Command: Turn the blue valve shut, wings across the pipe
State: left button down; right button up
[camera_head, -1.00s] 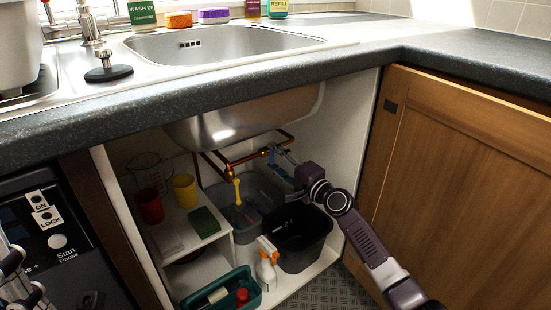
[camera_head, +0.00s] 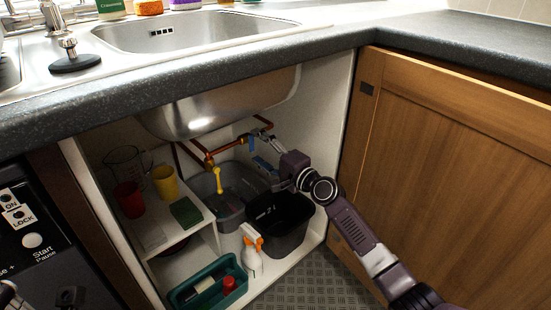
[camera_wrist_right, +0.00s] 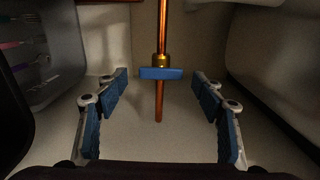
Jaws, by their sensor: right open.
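The blue valve (camera_wrist_right: 161,73) has its wings lying across the upright copper pipe (camera_wrist_right: 159,105) in the right wrist view, below a brass fitting (camera_wrist_right: 160,60). In the head view the valve (camera_head: 251,143) is small, on the copper pipework under the sink. My right gripper (camera_head: 266,153) reaches into the cupboard towards it. In the right wrist view the gripper (camera_wrist_right: 161,108) is open, its blue-padded fingers wide apart on either side of the pipe, with clear gaps and nothing between the pads.
A yellow handle (camera_head: 217,180) hangs from the pipework. Below stand a grey tub (camera_head: 233,213), a black bin (camera_head: 280,242), a spray bottle (camera_head: 251,255) and a teal caddy (camera_head: 185,297). A white shelf (camera_head: 207,222) holds cups at left. The cupboard door (camera_head: 450,160) is at right.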

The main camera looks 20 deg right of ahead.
jog(key=v, duration=1)
